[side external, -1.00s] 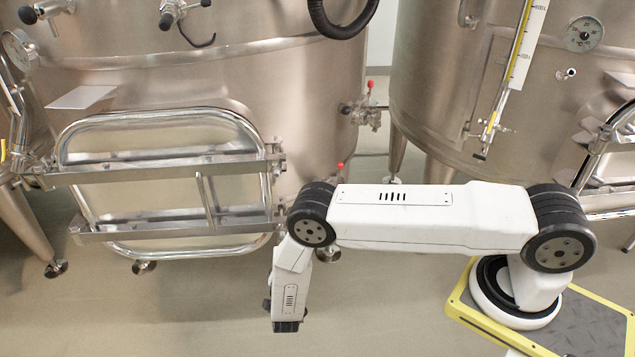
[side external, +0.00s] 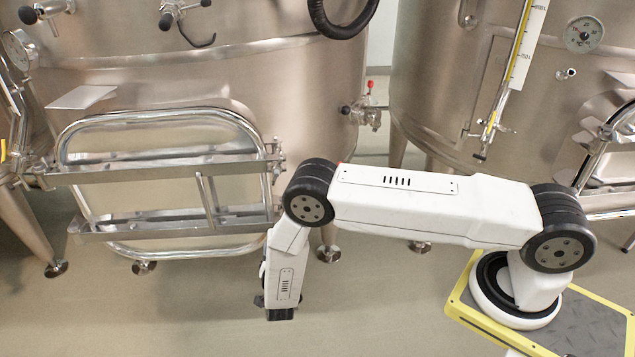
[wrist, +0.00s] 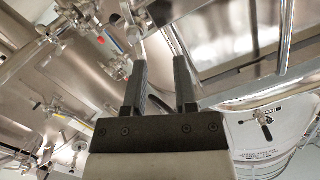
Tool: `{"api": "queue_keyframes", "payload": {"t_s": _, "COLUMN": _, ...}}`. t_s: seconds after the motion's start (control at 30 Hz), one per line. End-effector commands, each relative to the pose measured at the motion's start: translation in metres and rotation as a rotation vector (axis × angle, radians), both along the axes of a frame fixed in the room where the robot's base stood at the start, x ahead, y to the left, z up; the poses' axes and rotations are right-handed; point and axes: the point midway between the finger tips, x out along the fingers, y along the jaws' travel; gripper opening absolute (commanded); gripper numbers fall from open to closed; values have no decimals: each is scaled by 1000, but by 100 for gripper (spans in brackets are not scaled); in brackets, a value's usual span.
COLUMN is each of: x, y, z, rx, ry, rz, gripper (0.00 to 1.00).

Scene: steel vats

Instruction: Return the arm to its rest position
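My gripper (wrist: 160,80) shows in the wrist view with its two dark fingers apart. I see no object held between them, only steel background. In the side external view my white arm reaches left from its base, and its last link hangs down just right of the rectangular vat door (side external: 165,205). The fingers cannot be made out in that view. Steel bars and vat fittings lie beyond the fingertips in the wrist view; how far off they are I cannot tell.
A large steel vat (side external: 250,75) stands behind the arm at left, another vat (side external: 440,90) at right with a yellow-marked level gauge (side external: 512,75). A red-topped valve (side external: 368,108) sticks out between them. The floor (side external: 390,310) in front is clear.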

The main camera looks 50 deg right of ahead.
Motion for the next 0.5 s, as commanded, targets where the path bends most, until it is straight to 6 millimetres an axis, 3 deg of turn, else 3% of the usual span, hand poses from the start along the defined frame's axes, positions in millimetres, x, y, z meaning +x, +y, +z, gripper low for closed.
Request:
{"api": "queue_keyframes", "payload": {"t_s": 0.23, "x": 31, "y": 6, "z": 39, "rx": 108, "ry": 122, "rz": 125, "gripper": 35}}
{"api": "queue_keyframes", "payload": {"t_s": 0.5, "x": 43, "y": 12, "z": 82, "rx": 193, "ry": 273, "rz": 277, "gripper": 35}}
